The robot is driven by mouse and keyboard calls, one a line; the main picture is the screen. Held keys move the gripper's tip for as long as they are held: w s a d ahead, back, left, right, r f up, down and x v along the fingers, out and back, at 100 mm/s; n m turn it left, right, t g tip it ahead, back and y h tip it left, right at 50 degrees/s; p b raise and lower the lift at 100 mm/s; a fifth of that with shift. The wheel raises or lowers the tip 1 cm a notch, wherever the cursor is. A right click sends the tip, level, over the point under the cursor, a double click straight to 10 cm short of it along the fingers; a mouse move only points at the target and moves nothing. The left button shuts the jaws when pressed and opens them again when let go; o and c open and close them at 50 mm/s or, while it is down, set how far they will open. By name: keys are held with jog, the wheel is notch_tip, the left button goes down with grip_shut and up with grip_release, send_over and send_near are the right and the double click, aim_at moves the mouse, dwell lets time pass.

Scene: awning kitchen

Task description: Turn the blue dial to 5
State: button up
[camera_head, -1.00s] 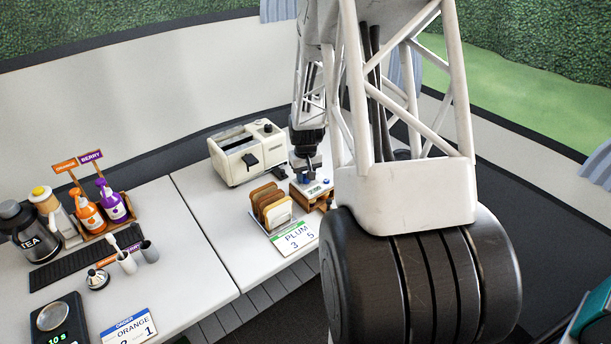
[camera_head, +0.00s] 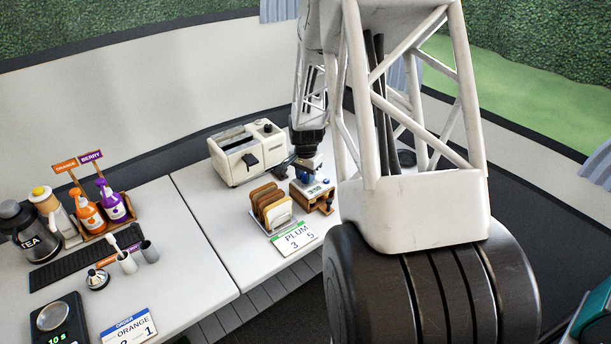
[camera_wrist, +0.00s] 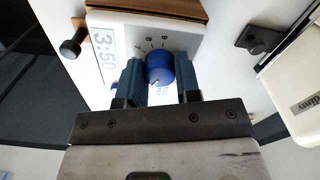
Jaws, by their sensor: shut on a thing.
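The blue dial (camera_wrist: 159,68) sits on the white face of a small wooden-cased device, close between my gripper's fingers in the wrist view. My gripper (camera_wrist: 160,80) is shut on the dial, with one blue finger on each side. Scale marks and numerals show beside the dial, including 7 and 8; a 5 cannot be made out on the scale. The device's display (camera_wrist: 104,56) appears to read 3:50. In the head view the device (camera_head: 312,194) stands on the counter, with my gripper (camera_head: 306,172) over it and the dial mostly hidden.
A cream toaster (camera_head: 247,152) stands just left of the device. A rack of bread slices (camera_head: 271,206) and a PLUM 3 5 card (camera_head: 294,238) lie nearby. A dark knob (camera_wrist: 70,49) sticks out from the device's side. Bottles and a scale are farther left.

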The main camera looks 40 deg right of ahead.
jog(key=m, duration=0.6)
jog(key=shift+m, duration=0.3)
dwell(0.4)
jog(key=o, duration=0.9)
jog(key=shift+o, duration=0.2)
jog(key=shift+r, duration=0.15)
jog(key=shift+r, duration=3.8)
